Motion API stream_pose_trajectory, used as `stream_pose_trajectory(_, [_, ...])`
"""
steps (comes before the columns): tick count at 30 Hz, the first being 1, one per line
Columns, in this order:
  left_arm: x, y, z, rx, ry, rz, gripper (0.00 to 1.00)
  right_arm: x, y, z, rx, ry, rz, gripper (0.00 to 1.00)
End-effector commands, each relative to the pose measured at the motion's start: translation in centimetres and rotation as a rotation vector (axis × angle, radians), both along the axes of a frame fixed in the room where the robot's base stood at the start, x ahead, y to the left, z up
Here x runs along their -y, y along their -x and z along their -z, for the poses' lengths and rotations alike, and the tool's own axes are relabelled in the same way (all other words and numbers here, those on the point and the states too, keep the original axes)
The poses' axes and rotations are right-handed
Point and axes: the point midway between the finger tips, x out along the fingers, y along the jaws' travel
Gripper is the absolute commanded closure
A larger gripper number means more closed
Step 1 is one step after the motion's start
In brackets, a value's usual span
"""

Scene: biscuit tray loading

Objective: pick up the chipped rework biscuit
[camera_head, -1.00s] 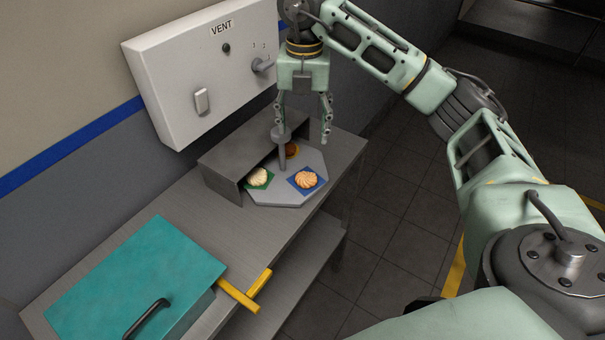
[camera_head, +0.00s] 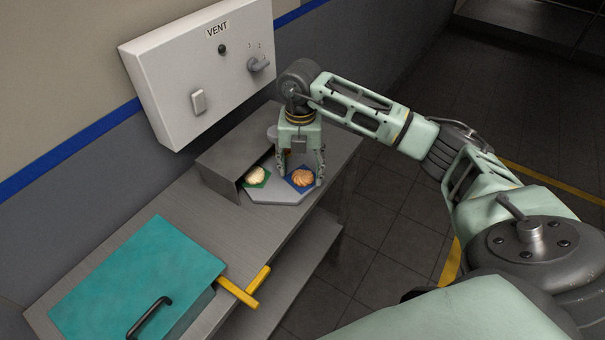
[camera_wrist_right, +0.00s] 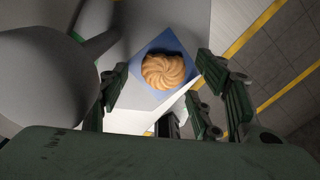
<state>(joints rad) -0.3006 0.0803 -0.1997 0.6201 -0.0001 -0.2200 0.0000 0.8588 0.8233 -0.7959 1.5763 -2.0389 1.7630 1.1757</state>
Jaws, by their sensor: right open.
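A golden swirl biscuit (camera_head: 302,177) sits on a blue square on a grey many-sided plate (camera_head: 276,195). It also shows in the right wrist view (camera_wrist_right: 163,72), on its blue square (camera_wrist_right: 150,45). I cannot make out a chip on it. A pale biscuit (camera_head: 257,174) sits on a green square to its left. My right gripper (camera_head: 303,180) is open, pointing down, with its fingers either side of the golden biscuit. In the right wrist view the gripper (camera_wrist_right: 163,75) shows gaps between fingers and biscuit. My left gripper is out of view.
A grey hood (camera_head: 222,166) covers the plate's left part. A grey post (camera_wrist_right: 65,70) stands close beside the gripper. A teal box (camera_head: 135,280) with a black handle and a yellow T-shaped handle (camera_head: 245,288) are nearer on the bench. A white VENT box (camera_head: 200,75) is on the wall.

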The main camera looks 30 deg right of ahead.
Motion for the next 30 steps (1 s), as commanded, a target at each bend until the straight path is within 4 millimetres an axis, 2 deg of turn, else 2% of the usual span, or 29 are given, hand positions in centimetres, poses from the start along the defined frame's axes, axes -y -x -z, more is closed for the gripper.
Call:
stream_pose_trajectory(4, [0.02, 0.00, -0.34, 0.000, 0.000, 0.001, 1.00, -0.01, 0.05, 1.09, -0.001, -0.001, 0.000, 0.41])
stream_pose_trajectory(10, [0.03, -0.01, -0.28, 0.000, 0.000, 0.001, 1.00, -0.01, 0.00, 1.18, 0.001, 0.000, -0.001, 0.41])
stream_pose_trajectory(20, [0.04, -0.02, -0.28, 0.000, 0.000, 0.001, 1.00, -0.02, 0.00, 1.14, 0.001, 0.000, -0.001, 0.69])
stream_pose_trajectory(30, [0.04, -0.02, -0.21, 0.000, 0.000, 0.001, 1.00, -0.02, -0.02, 1.03, 0.001, 0.000, -0.001, 0.70])
